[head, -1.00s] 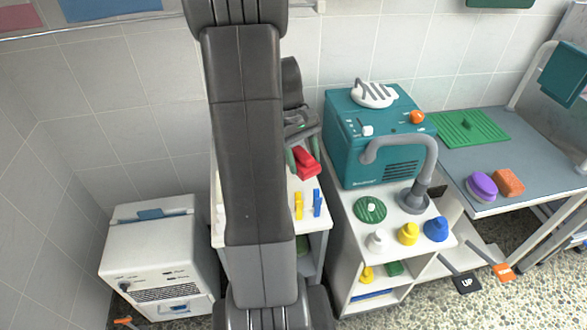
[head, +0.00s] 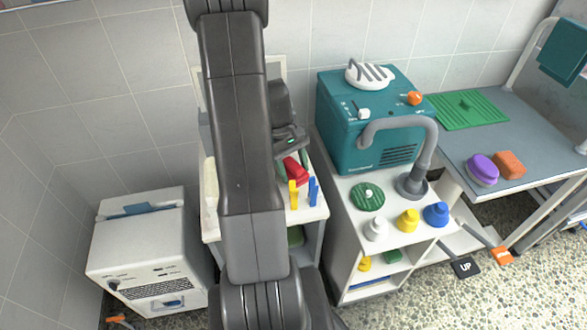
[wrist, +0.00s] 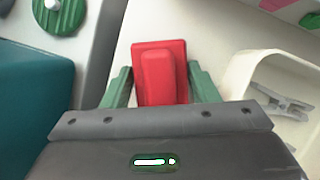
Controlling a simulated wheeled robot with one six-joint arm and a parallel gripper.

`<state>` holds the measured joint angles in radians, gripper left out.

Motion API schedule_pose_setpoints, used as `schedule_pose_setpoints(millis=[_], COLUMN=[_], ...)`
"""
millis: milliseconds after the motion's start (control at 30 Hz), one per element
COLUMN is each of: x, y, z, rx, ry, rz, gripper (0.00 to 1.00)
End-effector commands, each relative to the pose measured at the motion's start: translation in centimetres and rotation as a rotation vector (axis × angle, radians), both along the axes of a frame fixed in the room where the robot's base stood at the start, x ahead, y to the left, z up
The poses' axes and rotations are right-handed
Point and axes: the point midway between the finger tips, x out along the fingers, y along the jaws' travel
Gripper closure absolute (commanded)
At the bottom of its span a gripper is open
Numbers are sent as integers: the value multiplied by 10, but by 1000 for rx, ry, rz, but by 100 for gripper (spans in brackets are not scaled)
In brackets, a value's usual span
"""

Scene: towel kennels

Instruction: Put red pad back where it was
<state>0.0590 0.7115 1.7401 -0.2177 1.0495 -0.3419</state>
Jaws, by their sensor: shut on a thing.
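The red pad (wrist: 163,72) is a red block with a raised ridge, seen between the two green fingers of my gripper (wrist: 160,88) in the wrist view. My gripper is shut on it. In the head view the red pad (head: 295,171) shows just right of my arm, over the white cart top (head: 315,209), beside the yellow and blue pegs. I cannot tell whether the pad touches the cart top.
A yellow peg (head: 293,194) and a blue peg (head: 313,191) stand close in front of the pad. A cream bin (wrist: 262,78) with a grey clip is beside the gripper. The teal machine (head: 345,130) stands to the right, with a green disc (head: 367,197) before it.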

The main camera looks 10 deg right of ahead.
Motion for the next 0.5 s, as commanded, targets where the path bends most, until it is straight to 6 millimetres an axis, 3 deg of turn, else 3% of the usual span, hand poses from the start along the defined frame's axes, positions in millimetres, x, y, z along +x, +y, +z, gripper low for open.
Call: schedule_pose_setpoints(millis=[367,400,500], x=[0,0,0], y=[0,0,0], z=[-7,-5,-5], rx=[0,0,0], ry=[-1,-1,-1], rz=[0,0,0], gripper=[67,38,24])
